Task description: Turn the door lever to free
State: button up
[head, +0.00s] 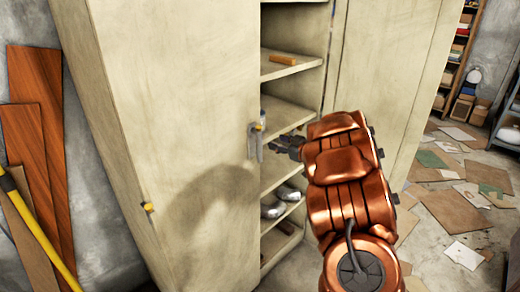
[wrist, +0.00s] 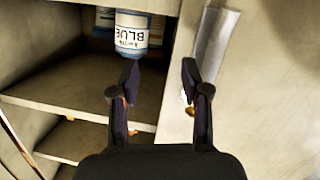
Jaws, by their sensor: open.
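The door lever (head: 257,136) is a grey metal handle with a yellow spot, on the edge of the pale cabinet's left door (head: 190,110). It hangs roughly vertical. In the wrist view, a grey metal strip that looks like the lever (wrist: 216,45) is at upper right, with a small brass piece by the right finger. My gripper (head: 284,146) is just right of the lever in the head view, partly hidden by my copper arm. In the wrist view my gripper (wrist: 158,80) has its fingers apart with nothing between them. Contact with the lever cannot be told.
Open shelves (head: 285,115) show beside the door, with a small wooden block (head: 283,59) and shiny round items (head: 273,209). Wooden boards (head: 40,130) lean at left; scattered sheets cover the right floor.

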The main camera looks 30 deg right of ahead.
aim_at(260, 150)
jog(key=s+a+f+n+y, duration=0.1)
jog(key=s+a+f+y, duration=0.1)
jog(key=s+a+y, duration=0.3)
jog(key=shift+t+y, duration=0.3)
jog(key=shift+y, duration=0.1)
jog(key=p+x, duration=0.1)
jog(key=x, duration=0.1)
jog(key=d+x, duration=0.1)
jog(key=x, duration=0.2)
jog(key=p+x, duration=0.1)
jog(key=x, duration=0.2)
jog(key=shift+w+d+f+p, duration=0.1)
jog(key=shift+w+d+p, duration=0.2)
jog(key=shift+w+d, duration=0.1)
grip_shut()
jog(key=shift+d, duration=0.15)
